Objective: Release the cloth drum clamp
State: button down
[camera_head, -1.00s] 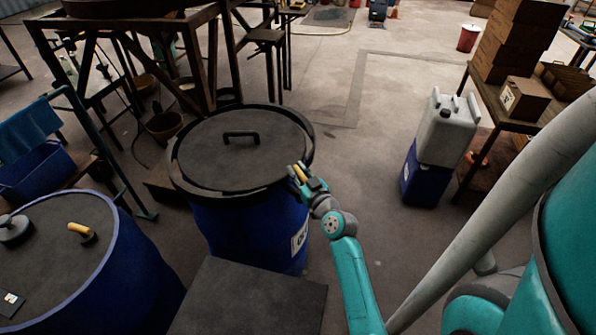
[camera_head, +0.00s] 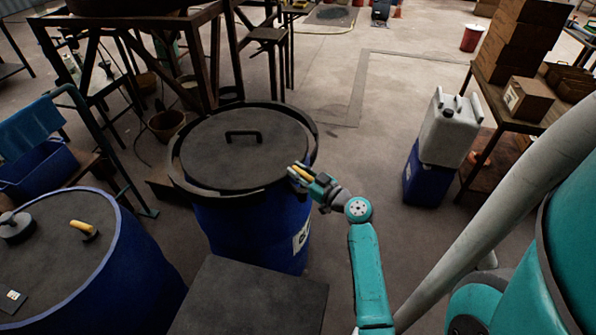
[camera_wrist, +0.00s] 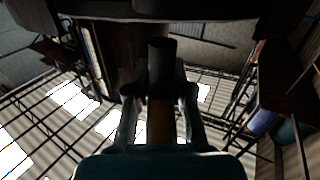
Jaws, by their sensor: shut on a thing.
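A blue drum (camera_head: 240,228) with a dark round lid (camera_head: 225,160) stands in the middle of the head view. A dark clamp ring (camera_head: 184,184) runs around its rim. My gripper (camera_head: 300,175) is at the right side of the rim, shut on the yellow clamp lever (camera_head: 302,170). In the wrist view, the lever (camera_wrist: 161,65) passes between the fingers of my gripper (camera_wrist: 158,100). Its dark end reaches toward the underside of the rim. Where the lever joins the ring is hidden, and its exact angle is hard to tell.
Another blue drum (camera_head: 135,285) with a yellow lever on top stands at the lower left. A dark platform (camera_head: 250,300) is in front. A white canister (camera_head: 448,130) on a blue one and a table with boxes (camera_head: 525,100) stand right. Floor between is clear.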

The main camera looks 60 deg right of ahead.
jog(key=c, duration=1)
grip_release()
jog(key=s+a, duration=0.1)
jog(key=s, duration=0.6)
jog(key=shift+s+a, duration=0.2)
jog(key=shift+s, duration=0.05)
jog(key=shift+s+f, duration=0.1)
